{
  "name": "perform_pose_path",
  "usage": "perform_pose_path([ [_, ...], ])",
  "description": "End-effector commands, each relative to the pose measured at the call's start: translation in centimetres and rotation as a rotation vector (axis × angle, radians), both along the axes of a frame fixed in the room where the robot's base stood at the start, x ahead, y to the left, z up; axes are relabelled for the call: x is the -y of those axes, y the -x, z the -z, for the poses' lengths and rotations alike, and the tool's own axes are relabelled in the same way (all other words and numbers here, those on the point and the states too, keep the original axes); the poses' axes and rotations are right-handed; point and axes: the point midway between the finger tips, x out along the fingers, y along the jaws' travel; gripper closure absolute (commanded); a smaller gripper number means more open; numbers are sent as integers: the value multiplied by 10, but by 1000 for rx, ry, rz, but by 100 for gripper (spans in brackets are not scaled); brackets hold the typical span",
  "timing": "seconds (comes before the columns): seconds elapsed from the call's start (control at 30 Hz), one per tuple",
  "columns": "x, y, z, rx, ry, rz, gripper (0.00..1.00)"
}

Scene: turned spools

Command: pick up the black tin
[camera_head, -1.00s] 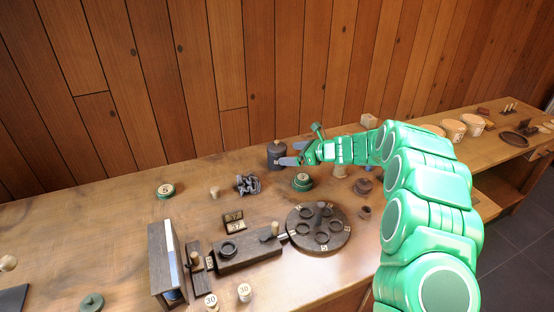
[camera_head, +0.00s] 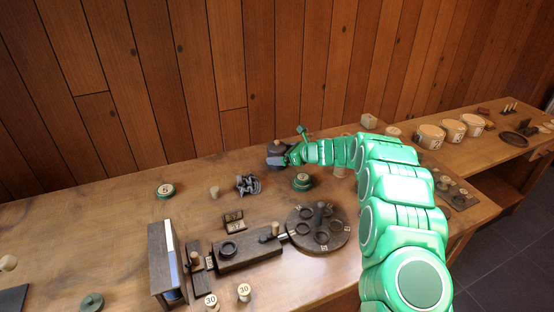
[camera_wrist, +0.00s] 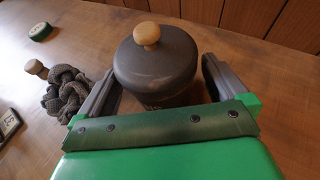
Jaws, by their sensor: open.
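The black tin (camera_wrist: 155,68) is a dark round canister with a domed lid and a pale wooden knob. It stands upright on the bench near the wall, and its upper part shows in the head view (camera_head: 276,149). My gripper (camera_wrist: 160,90) is open, with one dark finger on each side of the tin in the wrist view. The tin sits between the fingers, and I cannot tell whether either finger touches it. The tin's lower part is hidden by my gripper.
A dark knotted rope (camera_wrist: 68,94) lies just left of my gripper. A green spool (camera_head: 302,181) stands in front of my wrist. A round dark tray (camera_head: 341,238) and a long dark block (camera_head: 262,254) lie nearer the front.

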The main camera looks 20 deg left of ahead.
Motion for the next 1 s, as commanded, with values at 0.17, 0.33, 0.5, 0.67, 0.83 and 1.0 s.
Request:
perform_pose_path([
  [0.17, -15, -1, 7, -2, 1, 0, 0],
  [0.33, -17, -2, 8, -2, 1, 1, 0],
  [0.5, -17, -2, 7, -2, 1, 1, 14],
  [0.67, -16, -2, 8, -2, 1, 1, 38],
  [0.83, -16, -2, 7, -1, 1, 0, 53],
  [1.0, -16, -2, 7, -1, 1, 0, 53],
])
